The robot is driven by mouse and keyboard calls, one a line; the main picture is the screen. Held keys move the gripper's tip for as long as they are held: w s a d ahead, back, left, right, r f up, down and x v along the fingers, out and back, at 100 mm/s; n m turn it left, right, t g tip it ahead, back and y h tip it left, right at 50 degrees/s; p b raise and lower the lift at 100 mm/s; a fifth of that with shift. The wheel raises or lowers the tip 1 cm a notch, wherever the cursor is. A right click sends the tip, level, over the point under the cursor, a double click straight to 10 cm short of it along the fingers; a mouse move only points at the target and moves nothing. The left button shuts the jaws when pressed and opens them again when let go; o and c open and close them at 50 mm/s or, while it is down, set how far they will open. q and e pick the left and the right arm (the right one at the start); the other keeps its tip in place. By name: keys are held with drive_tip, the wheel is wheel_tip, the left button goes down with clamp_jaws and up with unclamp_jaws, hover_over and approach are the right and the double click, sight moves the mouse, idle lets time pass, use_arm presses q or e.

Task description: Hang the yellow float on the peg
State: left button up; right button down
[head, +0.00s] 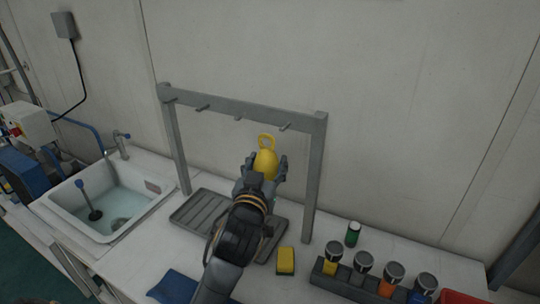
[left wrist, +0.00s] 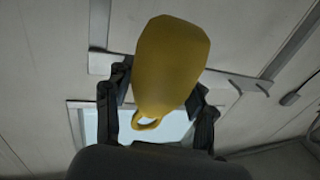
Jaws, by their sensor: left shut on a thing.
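The yellow float (head: 265,163) is an egg-shaped body with a ring loop at its top. My left gripper (head: 264,172) is shut on the float's body and holds it up in front of the grey rack (head: 315,150). In the head view the loop points up, just below and left of the rightmost peg (head: 286,127); it looks apart from the peg, though depth is hard to judge. In the left wrist view the float (left wrist: 172,62) sits between the two fingers (left wrist: 160,108). My right gripper is not in view.
Two more pegs (head: 203,108) on the rack's bar are empty. Below are a grey drip tray (head: 190,214), a yellow sponge (head: 286,260), a green can (head: 353,233) and a block with several cups (head: 345,283). A sink (head: 75,205) stands left.

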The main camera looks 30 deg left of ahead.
use_arm(q)
drive_tip(key=shift+d+r, duration=0.1)
drive_tip(key=shift+d, duration=0.05)
drive_tip(key=shift+w+a+f+b, duration=0.1)
drive_tip(key=shift+w+f+b, duration=0.05)
drive_tip(key=shift+w, duration=0.55)
drive_tip(key=shift+w+a+f+b, duration=0.1)
drive_tip(key=shift+w+f+b, duration=0.05)
drive_tip(key=shift+w, duration=0.55)
drive_tip(key=w+b, duration=0.2)
drive_tip(key=w, duration=0.5)
drive_tip(key=shift+a+f, duration=0.15)
drive_tip(key=shift+f, duration=0.3)
drive_tip(key=o, duration=1.3)
